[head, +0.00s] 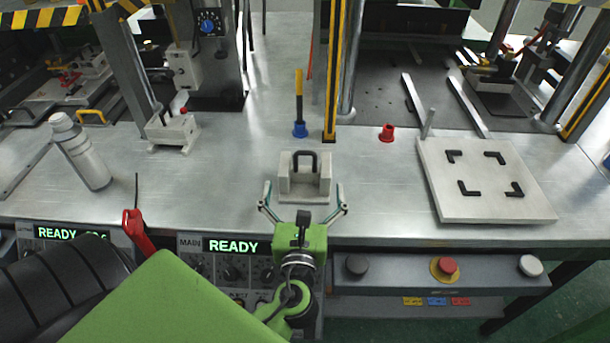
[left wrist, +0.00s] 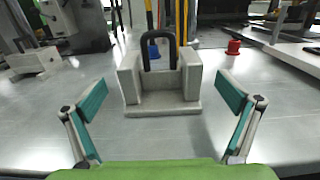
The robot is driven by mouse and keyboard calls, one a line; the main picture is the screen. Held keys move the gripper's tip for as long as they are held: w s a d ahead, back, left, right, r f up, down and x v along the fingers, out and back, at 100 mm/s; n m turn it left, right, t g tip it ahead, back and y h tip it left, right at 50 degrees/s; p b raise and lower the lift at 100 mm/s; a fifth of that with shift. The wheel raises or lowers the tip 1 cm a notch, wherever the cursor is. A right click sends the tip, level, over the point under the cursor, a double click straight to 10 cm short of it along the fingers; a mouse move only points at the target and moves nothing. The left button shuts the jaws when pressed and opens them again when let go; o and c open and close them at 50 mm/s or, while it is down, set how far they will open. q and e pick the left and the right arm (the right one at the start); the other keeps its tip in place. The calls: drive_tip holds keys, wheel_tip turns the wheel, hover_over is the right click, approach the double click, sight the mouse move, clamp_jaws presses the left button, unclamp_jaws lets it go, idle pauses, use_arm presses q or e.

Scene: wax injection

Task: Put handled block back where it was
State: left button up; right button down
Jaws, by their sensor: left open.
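The handled block (head: 304,187) is a light grey piece with two raised side walls and a black arched handle (head: 304,158). It sits upright on the steel table near its front edge. In the left wrist view the block (left wrist: 163,103) is straight ahead, with its black handle (left wrist: 158,38) standing between the walls. My left gripper (head: 304,203) is open and empty, its fingers spread on either side of the block's front, apart from it. The teal finger pads also show in the left wrist view (left wrist: 162,100). My right gripper is out of view.
A white plate (head: 460,205) with black corner marks lies at the right. A blue-based screwdriver-like tool (head: 299,128) and a red cap (head: 387,133) stand behind the block. Table beside the block is clear.

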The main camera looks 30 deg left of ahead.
use_arm(q)
drive_tip(key=b+v, duration=0.1)
drive_tip(key=v, duration=0.4)
drive_tip(key=shift+s+d, duration=0.2)
drive_tip(key=shift+s, duration=0.15)
